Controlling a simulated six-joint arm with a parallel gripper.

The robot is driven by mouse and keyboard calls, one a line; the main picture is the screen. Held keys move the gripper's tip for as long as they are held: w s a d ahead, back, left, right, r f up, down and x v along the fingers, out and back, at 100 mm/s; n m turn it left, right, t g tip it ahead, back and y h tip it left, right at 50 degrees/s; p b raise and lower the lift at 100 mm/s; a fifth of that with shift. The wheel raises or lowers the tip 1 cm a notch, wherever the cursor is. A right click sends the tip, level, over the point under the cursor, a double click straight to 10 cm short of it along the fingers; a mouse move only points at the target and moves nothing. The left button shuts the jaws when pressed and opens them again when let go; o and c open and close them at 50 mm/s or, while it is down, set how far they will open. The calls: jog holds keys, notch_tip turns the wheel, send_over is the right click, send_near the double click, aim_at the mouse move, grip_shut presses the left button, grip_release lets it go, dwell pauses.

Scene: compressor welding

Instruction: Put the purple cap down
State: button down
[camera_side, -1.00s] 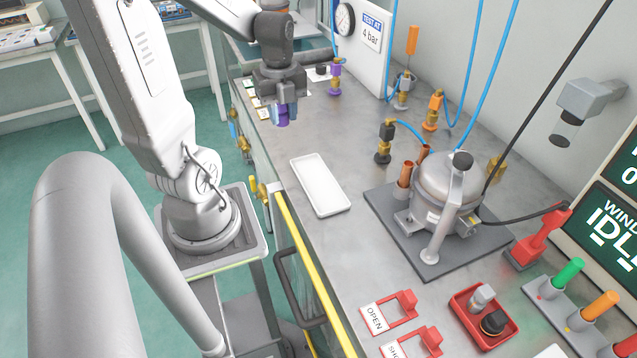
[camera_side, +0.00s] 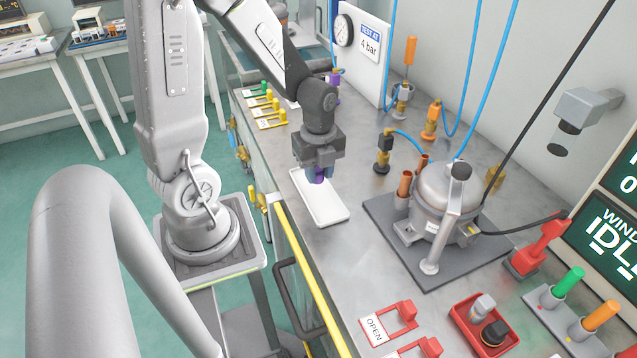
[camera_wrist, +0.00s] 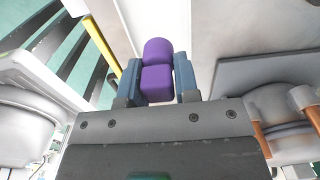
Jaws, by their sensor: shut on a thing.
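My gripper (camera_side: 317,172) is shut on the purple cap (camera_side: 318,176). In the side view it hangs over the far half of the white tray (camera_side: 325,208). In the wrist view the purple cap (camera_wrist: 157,68) sits between the two blue-grey fingers of my gripper (camera_wrist: 157,82). The white tray (camera_wrist: 160,18) lies beyond the cap there. The rest of the tray looks empty. I cannot tell how much gap lies between cap and tray.
The metal compressor (camera_side: 445,195) stands on a dark plate (camera_side: 395,242) to the right, with copper pipes (camera_side: 405,184) near the tray. Black (camera_side: 384,150) and orange (camera_side: 432,110) fittings with blue hoses stand behind. A red bin (camera_side: 470,335) is at front right. The bench before the tray is clear.

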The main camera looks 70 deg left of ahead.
aim_at(318, 177)
jog(key=shift+f, duration=1.95)
jog(key=shift+f, duration=0.2)
jog(key=c, duration=0.8)
grip_release()
jog(key=shift+c, duration=0.2)
jog(key=shift+r, duration=0.1)
